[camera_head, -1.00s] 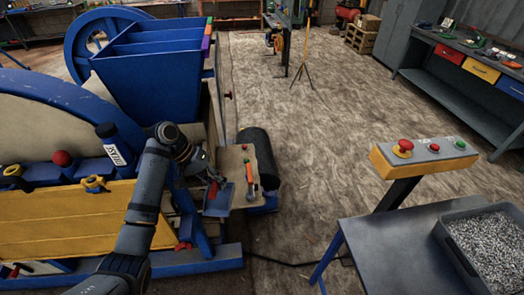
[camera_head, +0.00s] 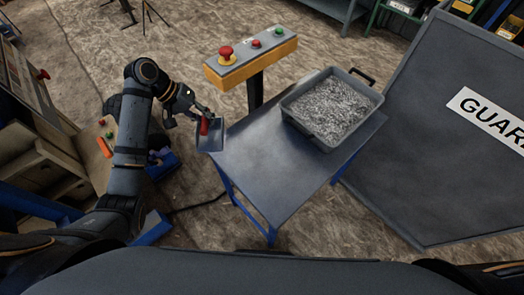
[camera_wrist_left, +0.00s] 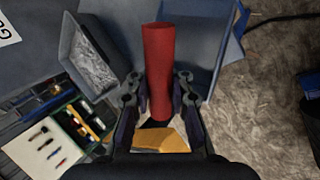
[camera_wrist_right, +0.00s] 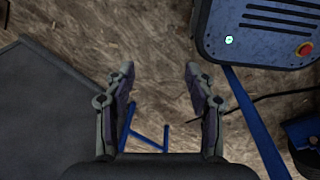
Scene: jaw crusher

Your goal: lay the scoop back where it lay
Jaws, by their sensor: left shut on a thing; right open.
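The scoop has a red handle (camera_head: 204,126) and a blue-grey pan (camera_head: 211,145). My left gripper (camera_head: 196,112) is shut on the handle. In the left wrist view the red handle (camera_wrist_left: 157,65) stands between the fingers, with the pan (camera_wrist_left: 198,45) beyond. In the head view the pan overlaps the left corner of the grey table (camera_head: 265,170); I cannot tell whether it touches. My right gripper (camera_wrist_right: 160,72) is open and empty over the floor in the right wrist view.
A grey tray of gravel (camera_head: 302,128) stands on the table's far right part; the table's left and front are bare. A yellow control box (camera_head: 285,48) with buttons rises behind the table. A dark guard panel (camera_head: 440,205) stands right. A wooden board (camera_head: 92,150) lies left.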

